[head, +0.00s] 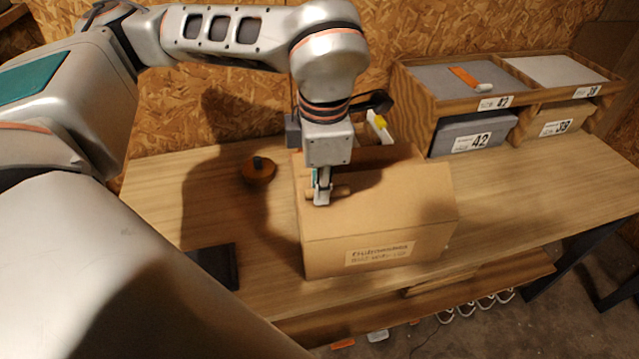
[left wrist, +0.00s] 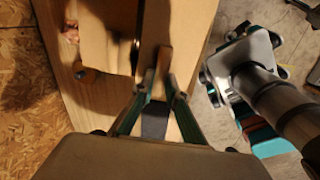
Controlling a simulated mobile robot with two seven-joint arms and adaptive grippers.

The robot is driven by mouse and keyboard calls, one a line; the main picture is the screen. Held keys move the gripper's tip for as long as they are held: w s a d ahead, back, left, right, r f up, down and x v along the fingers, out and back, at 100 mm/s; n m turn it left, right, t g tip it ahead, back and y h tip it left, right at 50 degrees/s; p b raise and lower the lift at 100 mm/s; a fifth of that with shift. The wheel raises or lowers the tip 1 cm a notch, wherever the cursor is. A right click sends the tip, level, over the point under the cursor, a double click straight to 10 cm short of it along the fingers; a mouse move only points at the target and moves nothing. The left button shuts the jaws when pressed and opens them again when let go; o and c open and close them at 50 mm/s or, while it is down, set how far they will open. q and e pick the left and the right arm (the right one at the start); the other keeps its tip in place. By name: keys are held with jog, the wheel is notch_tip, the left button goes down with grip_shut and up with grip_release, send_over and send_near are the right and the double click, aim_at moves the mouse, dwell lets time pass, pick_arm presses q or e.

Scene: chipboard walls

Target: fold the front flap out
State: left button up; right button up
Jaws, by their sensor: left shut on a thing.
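A cardboard box (head: 340,257) stands on the table with its labelled front face toward me. A broad cardboard panel (head: 400,205), which looks like the front flap, lies over the front part of its top. Behind it the box looks open at the back. My left gripper (head: 322,198) points down at the left part of this panel. It is shut on a small brown stick-like piece, which also shows between the fingertips in the left wrist view (left wrist: 164,60). I cannot tell whether the piece touches the flap. My right gripper is not seen.
An orange-brown round object (head: 258,170) sits left of the box, and a dark flat item (head: 215,265) lies front left. The table right of the box is clear.

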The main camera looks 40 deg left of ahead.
pick_arm(q)
jog(key=shift+s+d, duration=0.1)
jog(key=shift+s, duration=0.05)
jog(key=shift+s+d+r+t+y+b, duration=0.2)
jog(key=shift+s+d+t+y+b, duration=0.3)
jog(key=shift+t+y+b, duration=0.25)
jog(key=shift+s+d+r+t, duration=0.1)
jog(key=shift+s+r+t, duration=0.1)
jog(key=shift+t, duration=0.05)
